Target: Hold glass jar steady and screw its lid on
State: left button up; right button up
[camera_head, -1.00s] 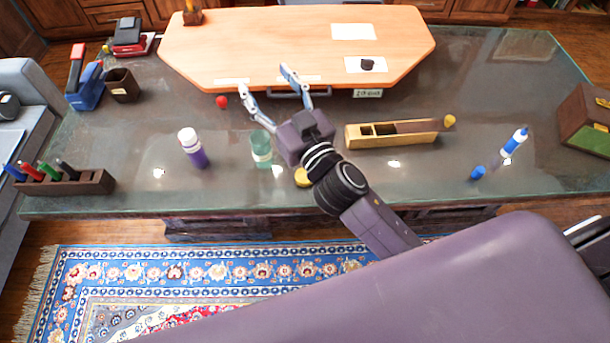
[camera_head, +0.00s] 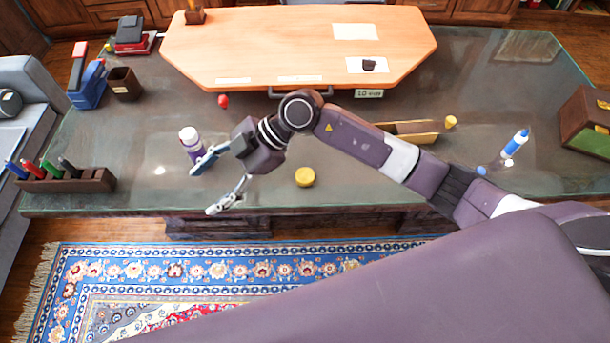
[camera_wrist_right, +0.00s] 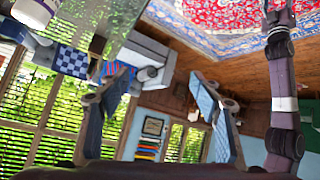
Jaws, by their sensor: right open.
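My right gripper (camera_head: 206,188) is open and empty, its two fingers spread toward the front left of the desk. It also shows open in the right wrist view (camera_wrist_right: 153,85). The glass jar is hidden; my right gripper and wrist cover the spot where it stood earlier. A round yellow lid (camera_head: 304,177) lies on the desk to the right of my right gripper, apart from it. My left gripper is not in view.
A purple bottle with a white cap (camera_head: 189,136) stands close to the upper finger. A pen holder (camera_head: 70,181) is at the left. A wooden box (camera_head: 415,130) lies partly behind my right arm. The front desk edge is near.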

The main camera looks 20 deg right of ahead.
jog(key=w+d+f+m+h, duration=0.1)
jog(key=w+d+f+h, duration=0.15)
jog(key=d, duration=0.35)
jog(key=w+d+f+m+h, duration=0.1)
jog(key=d+f+h, duration=0.25)
jog(key=d, duration=0.35)
jog(key=m+h, duration=0.3)
jog(key=h, duration=0.2)
send_over(305, 175)
jog(key=shift+w+d, duration=0.1)
jog(key=shift+f+p, duration=0.3)
jog(key=shift+f, duration=0.95)
